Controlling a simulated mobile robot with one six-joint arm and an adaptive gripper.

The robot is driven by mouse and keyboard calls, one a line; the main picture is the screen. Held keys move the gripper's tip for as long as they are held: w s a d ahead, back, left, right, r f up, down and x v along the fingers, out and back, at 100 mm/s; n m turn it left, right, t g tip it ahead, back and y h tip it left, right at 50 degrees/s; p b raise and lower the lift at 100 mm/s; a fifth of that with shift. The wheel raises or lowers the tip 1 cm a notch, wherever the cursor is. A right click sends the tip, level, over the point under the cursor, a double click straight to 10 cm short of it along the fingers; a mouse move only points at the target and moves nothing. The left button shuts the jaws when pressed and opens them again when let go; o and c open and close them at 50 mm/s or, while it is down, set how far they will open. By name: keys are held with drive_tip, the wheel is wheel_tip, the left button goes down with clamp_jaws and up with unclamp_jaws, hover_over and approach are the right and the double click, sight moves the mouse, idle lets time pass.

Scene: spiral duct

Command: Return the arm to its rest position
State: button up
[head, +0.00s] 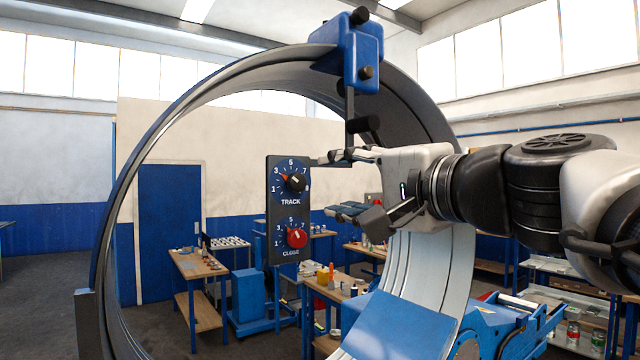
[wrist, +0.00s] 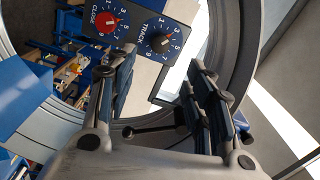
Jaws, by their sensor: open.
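My gripper (head: 345,183) is open and empty in the head view, reaching in from the right in front of the spiral duct. Its two fingers also show spread apart in the wrist view (wrist: 158,100). A dark control panel (head: 288,212) hangs just left of the fingertips. It carries a black TRACK knob (head: 296,183) and a red CLOSE knob (head: 297,238). In the wrist view the panel (wrist: 133,40) appears turned over, beyond the fingertips, and seems apart from them. My arm stretches to the right edge of the head view.
The large metal duct ring (head: 150,150) surrounds the panel, with a blue clamp (head: 360,55) at its top. A blue machine bed (head: 400,325) lies below. Workbenches with small items (head: 200,265) and a blue door (head: 170,230) stand behind. Open floor shows at the left.

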drive_tip(key=shift+s+d, duration=0.25)
drive_tip(key=shift+s, duration=0.2)
drive_tip(key=shift+f, duration=0.1)
drive_tip(key=s+d+f+n+g+h, duration=0.3)
drive_tip(key=s+f, duration=0.4)
drive_tip(key=f, duration=0.7)
drive_tip(key=s+d+f+n+g+h, duration=0.35)
drive_tip(key=s+f, duration=0.35)
drive_tip(key=f, duration=0.7)
drive_tip(key=s+d+f+n+g+h, duration=0.35)
drive_tip(key=s+f, duration=0.35)
drive_tip(key=f, duration=0.7)
wheel_tip(320, 180, down, 22)
drive_tip(key=s+b, duration=0.2)
drive_tip(key=b, duration=1.7)
drive_tip(key=shift+s+r+m+b, duration=0.15)
drive_tip(key=shift+s+m+b, duration=0.05)
drive_tip(key=shift+m+b, duration=0.1)
